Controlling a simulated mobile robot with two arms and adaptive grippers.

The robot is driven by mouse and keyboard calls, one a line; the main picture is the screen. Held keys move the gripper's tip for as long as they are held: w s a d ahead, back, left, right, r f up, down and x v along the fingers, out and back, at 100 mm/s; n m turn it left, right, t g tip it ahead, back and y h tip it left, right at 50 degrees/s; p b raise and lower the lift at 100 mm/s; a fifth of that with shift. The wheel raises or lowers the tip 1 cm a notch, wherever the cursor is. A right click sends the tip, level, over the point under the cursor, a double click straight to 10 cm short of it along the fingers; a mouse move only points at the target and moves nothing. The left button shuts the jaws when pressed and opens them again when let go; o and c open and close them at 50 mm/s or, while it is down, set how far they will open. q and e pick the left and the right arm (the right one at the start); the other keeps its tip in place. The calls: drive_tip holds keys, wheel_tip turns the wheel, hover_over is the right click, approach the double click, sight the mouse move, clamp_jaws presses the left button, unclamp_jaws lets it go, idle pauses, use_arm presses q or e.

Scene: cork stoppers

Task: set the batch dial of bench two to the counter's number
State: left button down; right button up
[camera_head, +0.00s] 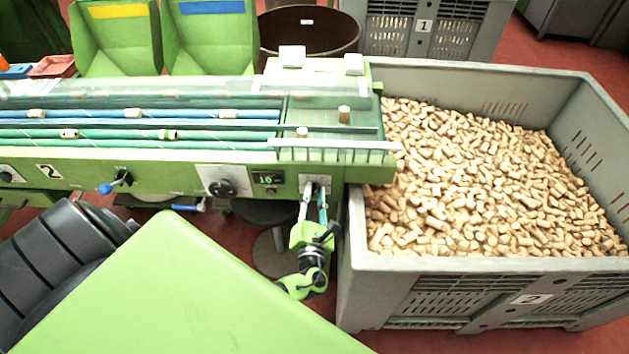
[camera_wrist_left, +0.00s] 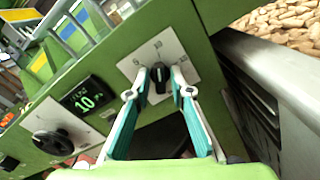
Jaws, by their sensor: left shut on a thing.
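The green bench two (camera_head: 145,181) bears a white "2" label on its front. Its counter (camera_head: 268,178) reads 10, also in the left wrist view (camera_wrist_left: 84,101). Right of it is the batch dial, a black knob (camera_wrist_left: 158,84) on a pale plate (camera_wrist_left: 180,54) with several numbers, 10 at the top. The knob looks turned roughly toward the 10; its exact pointing is hard to tell. My left gripper (camera_head: 314,188) is at this plate, its fingers (camera_wrist_left: 158,79) shut on the knob, one on each side. My right gripper is not in view.
A larger black rotary knob (camera_wrist_left: 53,142) sits left of the counter, and a blue-ended lever (camera_head: 105,188) further left. A grey crate (camera_head: 350,270) full of corks stands close on the right. A bin (camera_head: 334,26) stands behind the bench.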

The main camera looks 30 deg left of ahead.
use_arm(q)
drive_tip(key=shift+f, duration=0.1)
idle(0.3)
drive_tip(key=c, duration=2.1)
unclamp_jaws()
drive_tip(key=shift+c, duration=0.2)
drive_tip(key=v, duration=1.2)
drive_tip(key=shift+s+a, duration=0.1)
drive_tip(key=shift+s, duration=0.05)
drive_tip(key=s+a+f+n+g+h, duration=0.2)
drive_tip(key=s+f+n+g, duration=0.6)
drive_tip(key=f, duration=0.7)
drive_tip(key=s+a+f+n+g+h, duration=0.25)
drive_tip(key=s+f+n, duration=0.35)
drive_tip(key=s+f, duration=0.6)
drive_tip(key=s+d+f+n+g+h, duration=0.2)
drive_tip(key=s+d+f+n, duration=0.1)
drive_tip(key=s+f+n, duration=0.2)
drive_tip(key=s+d+f+n+g+h, duration=0.1)
drive_tip(key=s+d+f+n+h, duration=0.2)
drive_tip(key=s+n, duration=0.5)
wheel_tip(320, 180, down, 2)
drive_tip(key=d+n, duration=0.1)
drive_tip(key=n, duration=0.5)
drive_tip(key=shift+s+f+g, duration=0.15)
drive_tip(key=shift+s+g, duration=0.2)
drive_tip(key=shift+s, duration=0.05)
